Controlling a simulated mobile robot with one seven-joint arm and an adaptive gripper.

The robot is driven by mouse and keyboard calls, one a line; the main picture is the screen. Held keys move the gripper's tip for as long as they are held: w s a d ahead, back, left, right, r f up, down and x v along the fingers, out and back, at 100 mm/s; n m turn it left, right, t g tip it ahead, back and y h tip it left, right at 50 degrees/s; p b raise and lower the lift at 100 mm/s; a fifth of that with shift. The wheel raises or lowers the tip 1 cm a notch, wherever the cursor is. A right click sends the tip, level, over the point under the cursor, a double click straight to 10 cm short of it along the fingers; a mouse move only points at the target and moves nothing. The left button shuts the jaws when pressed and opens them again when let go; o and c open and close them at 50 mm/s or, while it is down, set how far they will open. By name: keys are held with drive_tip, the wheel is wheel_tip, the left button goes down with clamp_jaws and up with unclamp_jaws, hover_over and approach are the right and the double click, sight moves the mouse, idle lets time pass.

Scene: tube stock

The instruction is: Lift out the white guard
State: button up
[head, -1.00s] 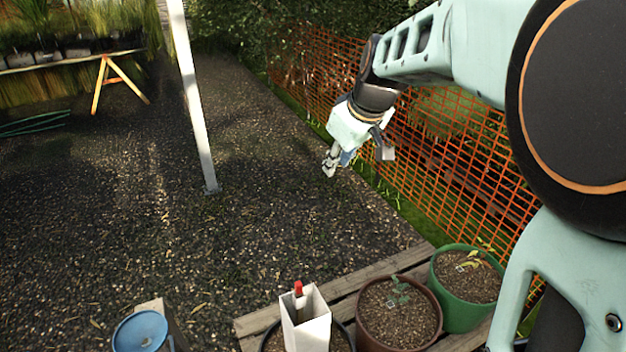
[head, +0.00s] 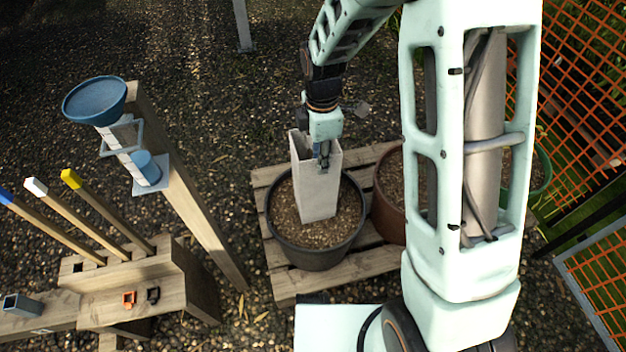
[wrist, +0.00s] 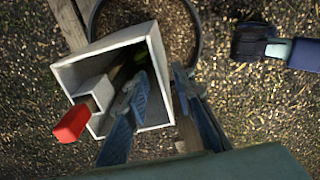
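The white guard (head: 317,195), a tall square open-topped tube, stands in the soil of a black pot (head: 312,257). In the wrist view I look down into the guard (wrist: 103,49); a little green shows inside its dark opening. A red-tipped stake (wrist: 72,124) sits in a small sleeve in its corner. My gripper (head: 322,158) is at the guard's top edge. In the wrist view my gripper (wrist: 160,74) is open, with one finger over the opening and the other outside the right wall. Whether either finger touches the wall cannot be told.
The pot stands on a wooden pallet (head: 285,287). A brown pot (head: 388,215) is close on the right, partly behind my arm. On the left are a post (head: 205,225) with a blue funnel (head: 95,100) and a wooden block (head: 140,290) holding colour-tipped stakes. Orange mesh fencing (head: 585,100) is at right.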

sight(315, 179)
wheel_tip(315, 179, down, 8)
drive_tip(key=b, duration=0.2)
drive_tip(key=shift+r, duration=0.15)
drive_tip(key=shift+s, duration=0.1)
drive_tip(key=shift+c, duration=0.2)
clamp_jaws()
